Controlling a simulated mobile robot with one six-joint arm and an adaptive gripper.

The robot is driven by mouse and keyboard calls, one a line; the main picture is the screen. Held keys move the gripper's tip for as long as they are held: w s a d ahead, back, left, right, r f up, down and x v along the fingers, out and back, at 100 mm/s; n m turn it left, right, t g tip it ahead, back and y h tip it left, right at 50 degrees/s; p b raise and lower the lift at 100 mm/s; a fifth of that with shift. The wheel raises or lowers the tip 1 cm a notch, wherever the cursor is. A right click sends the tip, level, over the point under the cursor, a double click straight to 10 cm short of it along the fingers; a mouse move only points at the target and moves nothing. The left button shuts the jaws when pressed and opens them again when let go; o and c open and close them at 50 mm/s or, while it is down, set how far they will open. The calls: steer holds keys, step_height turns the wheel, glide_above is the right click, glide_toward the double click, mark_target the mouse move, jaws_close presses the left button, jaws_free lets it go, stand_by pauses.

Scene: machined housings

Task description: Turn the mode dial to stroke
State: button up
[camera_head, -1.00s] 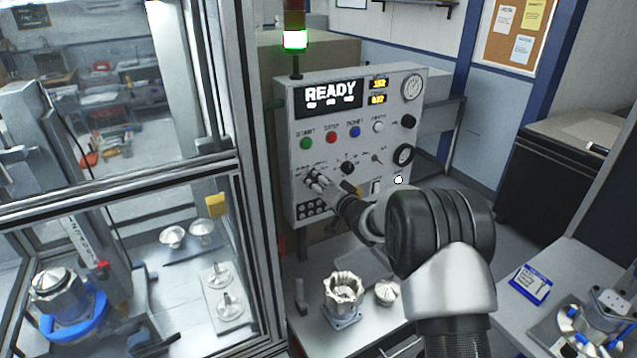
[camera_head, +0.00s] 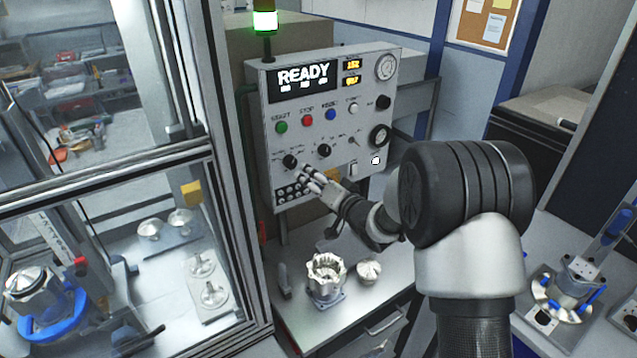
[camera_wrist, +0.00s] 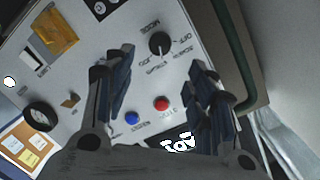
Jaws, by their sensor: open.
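The mode dial (camera_head: 290,161) is a round black knob at the lower left of the grey control panel (camera_head: 350,110). In the wrist view the dial (camera_wrist: 160,43) shows upside down, with a white pointer and small lettering around it, too blurred to read surely. The pointer there aims at the picture's bottom, toward the buttons. My gripper (camera_head: 306,177) is open and empty, just right of and below the dial in the head view. In the wrist view my gripper (camera_wrist: 160,62) has a finger on each side of the dial, apart from it.
A second black knob (camera_head: 323,150) sits close right of the dial. The display (camera_head: 302,80) reads READY. A glass enclosure's frame post (camera_head: 215,150) stands left of the panel.

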steer(key=shift+v, duration=1.15)
steer(key=s+d+r+g+h+b, duration=0.1)
steer(key=s+d+g+h+b, duration=0.1)
steer(key=s+d+h+b, duration=0.95)
steer(key=s+d+f+g+b, duration=0.1)
steer(key=s+f+g, duration=0.1)
steer(key=s, duration=0.8)
steer(key=s+d+f+n+g+y+b, duration=0.1)
steer(key=s+f, duration=0.3)
steer(key=s, duration=0.7)
steer(key=s+d+f+n+g+y+b, duration=0.1)
steer(key=s+f+g, duration=0.3)
steer(key=s, duration=0.7)
steer(key=shift+s+d, duration=0.25)
steer(key=shift+d, duration=0.25)
